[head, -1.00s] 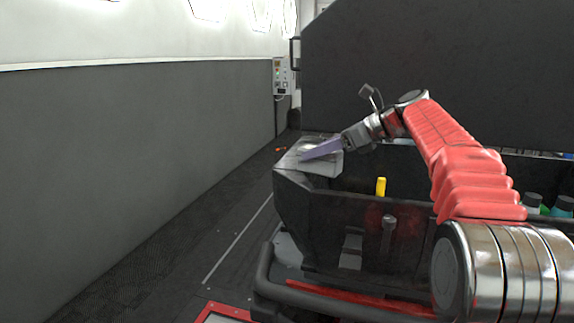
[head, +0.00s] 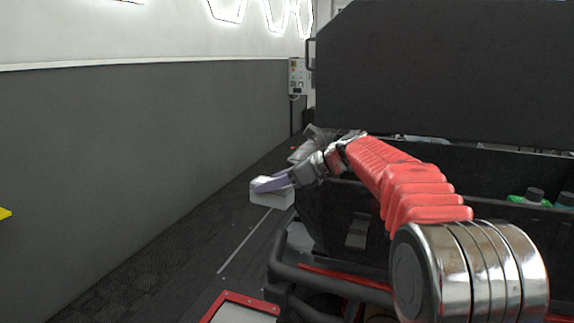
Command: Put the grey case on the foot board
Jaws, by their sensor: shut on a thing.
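The grey case (head: 273,199) is a small light box left of the black bin. My gripper (head: 270,184) is shut on it from above, its pale purple fingers over the case's top. The case appears held clear of the bin's left side, over the dark floor; its height above the floor is hard to judge. A red-edged pale panel (head: 247,308) lies low at the bottom of the view, partly cut off; I cannot tell whether it is the foot board.
The black bin (head: 330,215) with a dark raised lid (head: 440,70) fills the right, with green bottles (head: 534,197) inside. A dark bar (head: 330,282) runs along its front. A grey wall (head: 140,180) stands left. Open floor (head: 170,265) lies between. Something yellow (head: 4,213) shows at the left edge.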

